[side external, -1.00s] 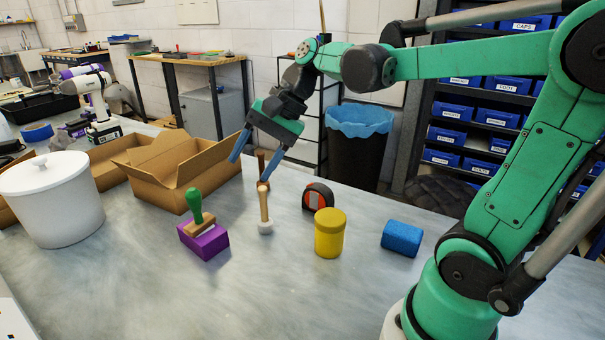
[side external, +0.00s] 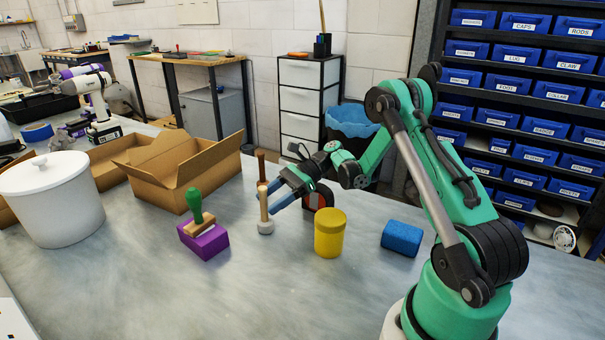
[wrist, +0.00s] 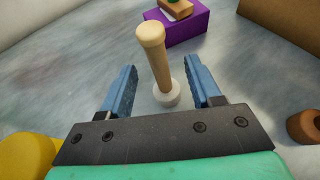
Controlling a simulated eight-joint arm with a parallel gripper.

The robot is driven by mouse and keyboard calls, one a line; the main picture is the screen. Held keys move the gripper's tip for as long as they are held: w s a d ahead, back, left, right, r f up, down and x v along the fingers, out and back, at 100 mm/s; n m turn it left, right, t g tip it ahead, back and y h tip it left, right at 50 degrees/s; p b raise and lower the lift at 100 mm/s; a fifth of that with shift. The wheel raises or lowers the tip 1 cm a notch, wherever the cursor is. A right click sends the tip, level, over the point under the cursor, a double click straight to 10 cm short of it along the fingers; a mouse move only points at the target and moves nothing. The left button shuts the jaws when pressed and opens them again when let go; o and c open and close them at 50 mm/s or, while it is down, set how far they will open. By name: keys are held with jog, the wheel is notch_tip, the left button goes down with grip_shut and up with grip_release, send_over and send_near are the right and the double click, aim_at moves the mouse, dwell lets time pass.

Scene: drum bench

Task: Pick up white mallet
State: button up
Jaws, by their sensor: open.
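The white mallet (side external: 265,226) stands upright on the bench, its white head down and its pale wooden handle up. In the wrist view the mallet (wrist: 154,52) rises between and just ahead of the two blue fingers, with a gap on each side. My gripper (side external: 267,199) is open, low over the bench and level with the handle, coming from the right in the side view. In the wrist view my gripper (wrist: 160,88) has nothing pinched between its fingers.
A purple block (side external: 204,241) with a green-handled stamp (side external: 194,205) stands left of the mallet. A yellow jar (side external: 330,234) and a tape measure (side external: 318,196), partly hidden, are to the right. A brown upright object (side external: 261,166) is behind.

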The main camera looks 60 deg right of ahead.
jog(key=x, duration=0.4)
jog(key=shift+a, duration=0.1)
grip_shut()
jog(key=shift+r, duration=0.1)
